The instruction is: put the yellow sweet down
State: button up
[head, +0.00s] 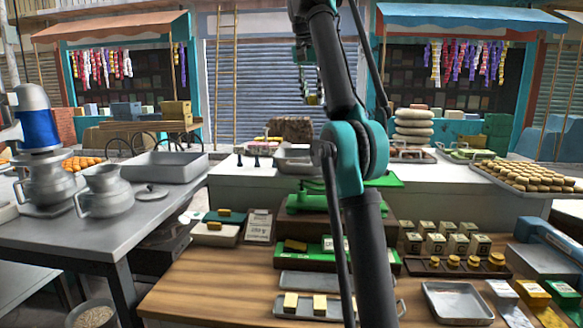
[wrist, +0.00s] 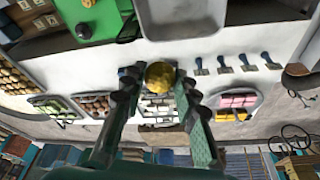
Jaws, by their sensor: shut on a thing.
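My gripper (head: 313,92) is raised above the white counter at the back, partly behind my arm in the head view. In the wrist view my gripper (wrist: 160,82) is shut on the yellow sweet (wrist: 159,75), which sits between the two fingertips. The yellow sweet (head: 313,100) is only a small patch in the head view. Behind it in the wrist view is a tray of pale and yellow pieces; the sweet is apart from it, and the gap's size is hard to tell.
The wrist view shows a tray of pink and yellow sweets (wrist: 257,99), dark-handled tools (wrist: 222,64) and a grey metal pan (wrist: 180,18). An empty metal tray (head: 458,303) is at the front right.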

jog(key=shift+w+f, duration=0.15)
jog(key=shift+f, duration=0.4)
notch_tip(320, 180, down, 19)
jog(key=shift+r, duration=0.1)
dwell(0.5)
jog(key=o, duration=0.5)
jog(key=shift+o, duration=0.9)
jog(key=v, duration=1.2)
dwell(1.4)
